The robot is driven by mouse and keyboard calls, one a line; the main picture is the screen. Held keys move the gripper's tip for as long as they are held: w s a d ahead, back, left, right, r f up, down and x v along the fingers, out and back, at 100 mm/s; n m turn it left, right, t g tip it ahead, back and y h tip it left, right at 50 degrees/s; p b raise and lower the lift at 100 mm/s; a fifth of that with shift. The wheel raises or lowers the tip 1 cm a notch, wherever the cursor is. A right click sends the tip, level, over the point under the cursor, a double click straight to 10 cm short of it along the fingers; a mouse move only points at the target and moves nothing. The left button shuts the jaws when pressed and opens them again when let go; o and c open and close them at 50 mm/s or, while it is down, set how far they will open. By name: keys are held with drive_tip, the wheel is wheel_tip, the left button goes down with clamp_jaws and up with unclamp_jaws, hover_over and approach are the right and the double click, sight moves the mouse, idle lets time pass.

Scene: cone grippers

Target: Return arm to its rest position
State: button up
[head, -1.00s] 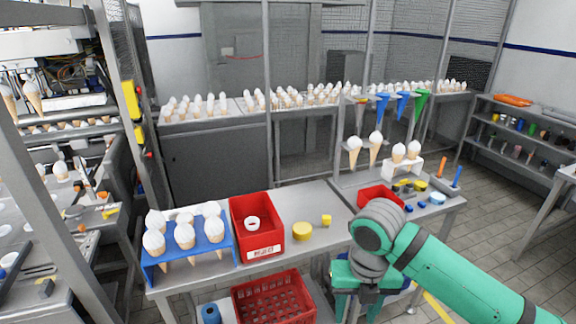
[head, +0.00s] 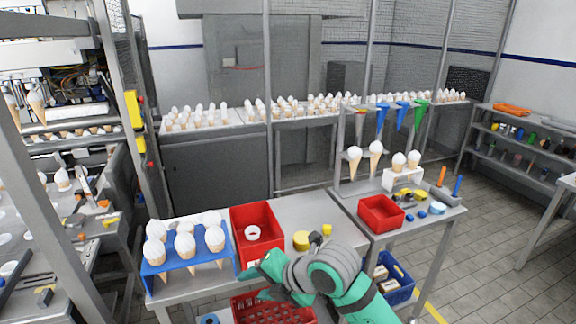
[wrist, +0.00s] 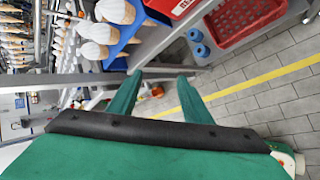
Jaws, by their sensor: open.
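My green arm with grey joints (head: 330,268) reaches in from the bottom right of the head view, in front of the table's front edge. In the wrist view my gripper (wrist: 156,92) has its two green fingers apart, with nothing between them. In that view the fingers point towards the table's edge and the floor beyond. In the head view the wrist and fingers are only partly seen, near the red lower crate (head: 262,308).
A blue rack (head: 183,263) with several cones stands at the table's left. A red bin (head: 256,232) with a white ring and yellow pieces (head: 301,240) are beside it. A smaller red bin (head: 381,213) and a white cone stand (head: 402,179) are on the right table. A blue crate (head: 398,281) is below.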

drive_tip(key=w+a+r+m+t+y, duration=0.3)
drive_tip(key=a+r+m+t+y, duration=0.2)
drive_tip(key=a+m, duration=0.35)
drive_tip(key=s+d+f+m+t+h, duration=0.3)
drive_tip(key=s+f+m+t+h, duration=0.15)
drive_tip(key=s+f+m, duration=0.5)
drive_tip(key=s+d+f+m+t+h, duration=0.35)
drive_tip(key=s+f+m+h, duration=0.25)
drive_tip(key=f+m, duration=0.5)
drive_tip(key=s+d+f+m+g+h, duration=0.1)
drive_tip(key=s+d, duration=0.3)
drive_tip(key=s, duration=0.8)
drive_tip(key=s+d+f+m+g+h, duration=0.1)
drive_tip(key=s+d, duration=0.4)
drive_tip(key=s, duration=0.8)
drive_tip(key=shift+f+g, duration=0.4)
drive_tip(key=shift+f, duration=0.15)
drive_tip(key=shift+d, duration=0.1)
drive_tip(key=shift+c, duration=0.4)
